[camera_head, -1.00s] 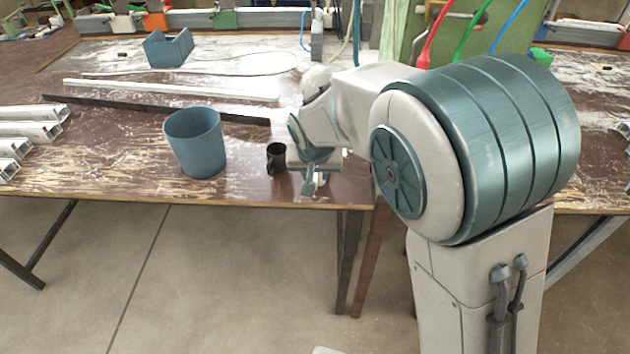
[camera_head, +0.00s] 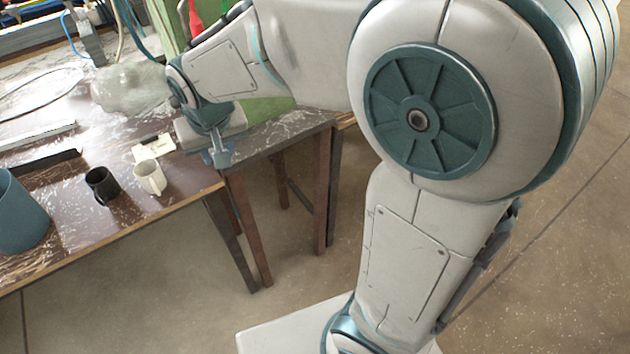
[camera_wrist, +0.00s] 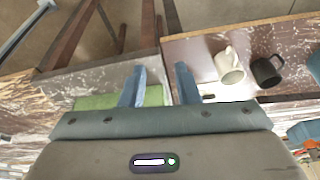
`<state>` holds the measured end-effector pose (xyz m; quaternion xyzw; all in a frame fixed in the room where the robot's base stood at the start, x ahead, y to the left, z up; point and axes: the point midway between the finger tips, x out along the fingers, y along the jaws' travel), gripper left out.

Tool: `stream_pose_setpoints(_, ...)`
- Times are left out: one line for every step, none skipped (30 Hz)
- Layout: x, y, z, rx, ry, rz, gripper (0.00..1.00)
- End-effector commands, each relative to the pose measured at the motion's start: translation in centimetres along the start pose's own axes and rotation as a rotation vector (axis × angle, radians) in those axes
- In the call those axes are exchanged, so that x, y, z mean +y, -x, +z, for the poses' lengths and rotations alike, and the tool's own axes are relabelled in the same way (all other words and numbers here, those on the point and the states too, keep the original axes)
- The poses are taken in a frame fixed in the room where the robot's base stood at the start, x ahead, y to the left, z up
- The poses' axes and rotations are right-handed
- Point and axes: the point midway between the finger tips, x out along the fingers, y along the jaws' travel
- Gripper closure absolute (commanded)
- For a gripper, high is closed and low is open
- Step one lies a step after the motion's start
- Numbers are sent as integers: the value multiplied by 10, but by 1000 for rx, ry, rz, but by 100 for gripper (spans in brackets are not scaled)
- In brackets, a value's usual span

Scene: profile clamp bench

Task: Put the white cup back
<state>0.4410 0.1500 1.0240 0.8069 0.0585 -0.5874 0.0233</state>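The white cup (camera_head: 150,177) stands upright on the brown worktable near its front edge, right beside a black cup (camera_head: 102,185) and apart from it. In the wrist view the white cup (camera_wrist: 230,68) is right of my fingers, with the black cup (camera_wrist: 267,70) farther right. My gripper (camera_head: 219,157) is at the table's right end, right of the white cup and not touching it. In the wrist view its two blue fingers (camera_wrist: 159,84) are spread apart with nothing between them. The head view shows the fingers only partly.
A blue bin (camera_head: 20,215) stands left of the cups. A small pale card (camera_head: 154,148) lies behind the white cup. A translucent heap (camera_head: 130,88) and a light profile bar (camera_head: 38,135) lie farther back. A green surface (camera_wrist: 95,101) lies below my fingers.

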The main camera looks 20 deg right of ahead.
Motion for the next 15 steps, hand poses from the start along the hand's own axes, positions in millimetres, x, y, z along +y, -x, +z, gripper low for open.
stream_pose_setpoints(24,10,12,-5,-26,3,71)
stream_pose_setpoints(35,15,20,-9,-35,5,71)
stream_pose_setpoints(50,21,32,-16,-46,7,71)
stream_pose_setpoints(60,25,41,-20,-54,10,71)
stream_pose_setpoints(69,29,50,-23,-61,13,71)
stream_pose_setpoints(81,34,63,-29,-71,18,71)
stream_pose_setpoints(89,38,73,-32,-79,22,71)
stream_pose_setpoints(96,41,82,-35,-85,26,71)
stream_pose_setpoints(105,45,95,-39,-93,32,71)
stream_pose_setpoints(110,47,103,-42,-99,37,71)
stream_pose_setpoints(115,49,112,-44,-103,41,71)
stream_pose_setpoints(120,51,122,-48,-110,47,71)
stream_pose_setpoints(123,52,128,-51,-113,50,71)
stream_pose_setpoints(126,53,134,-53,-118,54,71)
stream_pose_setpoints(128,54,141,-55,-120,57,71)
